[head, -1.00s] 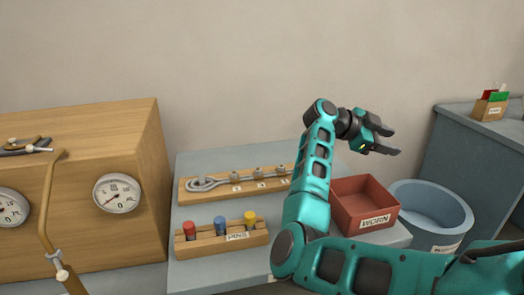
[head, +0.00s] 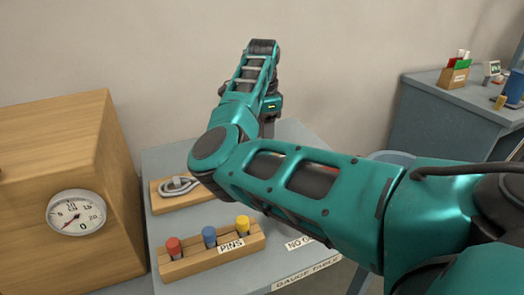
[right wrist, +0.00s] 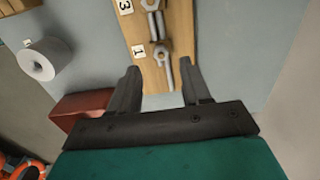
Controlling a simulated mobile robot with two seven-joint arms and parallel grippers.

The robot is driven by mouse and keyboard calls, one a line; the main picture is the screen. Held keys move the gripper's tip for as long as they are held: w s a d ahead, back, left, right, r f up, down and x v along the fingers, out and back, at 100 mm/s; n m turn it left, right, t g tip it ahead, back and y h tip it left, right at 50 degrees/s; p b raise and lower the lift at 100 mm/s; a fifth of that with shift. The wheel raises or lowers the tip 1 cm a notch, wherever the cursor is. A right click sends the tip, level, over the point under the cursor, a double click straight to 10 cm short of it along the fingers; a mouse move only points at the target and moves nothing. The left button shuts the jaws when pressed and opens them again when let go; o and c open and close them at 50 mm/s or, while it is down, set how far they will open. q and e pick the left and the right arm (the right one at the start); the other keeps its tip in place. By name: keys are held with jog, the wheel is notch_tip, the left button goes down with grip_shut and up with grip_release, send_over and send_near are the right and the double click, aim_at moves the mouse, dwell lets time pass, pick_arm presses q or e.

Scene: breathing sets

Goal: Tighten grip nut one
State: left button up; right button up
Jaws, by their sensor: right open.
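The wooden board (head: 166,203) lies on the grey bench, its grey rope eye (head: 176,186) showing in the head view while my right arm hides the rest. In the right wrist view the board (right wrist: 184,25) runs down from the top. A metal grip (right wrist: 158,50) with its nut sits beside the label "1" (right wrist: 138,51), and another shows near the label "3" (right wrist: 126,6). My right gripper (right wrist: 160,72) is open and empty, its fingers either side of the rope's end at the board's near end. Its fingers are hidden in the head view. My left gripper is out of view.
A rack of red, blue and yellow pins (head: 212,252) stands at the bench front. A wooden cabinet with a gauge (head: 76,213) is at left. The red box (right wrist: 78,108) is beside the gripper. A blue bin (head: 393,157) is partly hidden by my arm.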

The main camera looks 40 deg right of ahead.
notch_tip(320, 180, down, 6)
jog(key=shift+r, duration=0.1)
jog(key=shift+c, duration=0.3)
grip_shut()
dwell(0.3)
